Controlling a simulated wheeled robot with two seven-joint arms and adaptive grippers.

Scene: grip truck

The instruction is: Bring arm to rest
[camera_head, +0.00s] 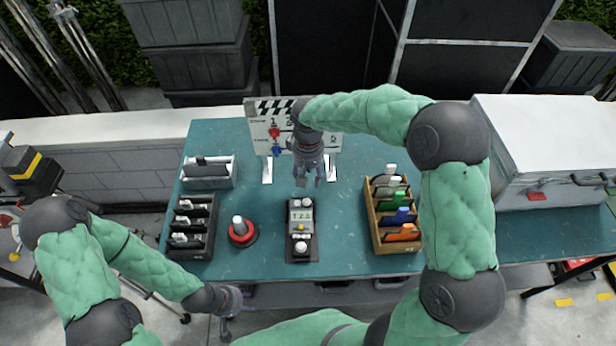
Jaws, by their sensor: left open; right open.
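My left gripper (229,301) is open and empty, low in the picture in front of the near edge of the teal table (270,262). My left arm comes in from the lower left. My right gripper (310,181) is open, pointing down above the table between the clapperboard and the grey device. My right arm, in quilted green covers, arches over the right side of the table. The clapperboard (262,128) stands at the back, partly hidden by my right arm. A grey device marked like "T 2.5" (301,216) sits on a dark base below my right gripper.
A wooden rack (379,224) with coloured cards stands to the right. A black rack (205,246) and a white tray (208,178) stand left. A red round base with a white knob (242,233) is between. A white case (545,140) sits far right.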

